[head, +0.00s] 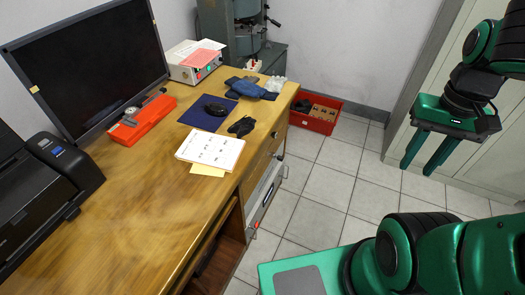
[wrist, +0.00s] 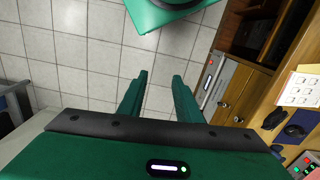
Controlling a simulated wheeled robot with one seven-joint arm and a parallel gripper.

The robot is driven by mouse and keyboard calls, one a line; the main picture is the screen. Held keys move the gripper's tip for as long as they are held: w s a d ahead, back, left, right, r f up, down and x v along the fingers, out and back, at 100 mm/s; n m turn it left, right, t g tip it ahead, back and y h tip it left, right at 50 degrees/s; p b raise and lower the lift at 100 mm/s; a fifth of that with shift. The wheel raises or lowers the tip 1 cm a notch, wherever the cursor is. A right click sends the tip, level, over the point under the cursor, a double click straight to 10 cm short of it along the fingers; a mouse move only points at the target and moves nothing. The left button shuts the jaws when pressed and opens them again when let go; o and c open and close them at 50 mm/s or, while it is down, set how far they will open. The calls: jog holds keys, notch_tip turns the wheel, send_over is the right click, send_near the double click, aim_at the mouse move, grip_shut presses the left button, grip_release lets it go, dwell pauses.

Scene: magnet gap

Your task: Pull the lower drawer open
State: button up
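The upper drawer (head: 276,136) is just under the desk top. My gripper (head: 417,170) is open and empty, its two green fingers pointing down, well to the right of the desk. The fingers also show apart in the wrist view (wrist: 159,76).
A red bin (head: 316,114) stands on the floor by the desk's far end. Pale cabinets (head: 440,135) line the right. Tiled floor (head: 330,185) between is clear.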

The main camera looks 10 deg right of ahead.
jog(key=shift+w+d, duration=0.1)
jog(key=shift+d, duration=0.1)
jog(key=o, duration=0.3)
jog(key=w+f+n+y, duration=0.1)
jog(key=w+f+n, duration=0.45)
jog(key=w, duration=0.45)
jog(key=n+t+y, duration=1.1)
jog(key=n+y, duration=0.1)
jog(key=y, duration=0.2)
send_near(279, 156)
jog(key=shift+m+h, duration=0.25)
jog(key=shift+h, duration=0.05)
jog(key=shift+x, duration=4.9)
jog(key=shift+s+a+f, duration=0.1)
jog(key=shift+f, duration=0.1)
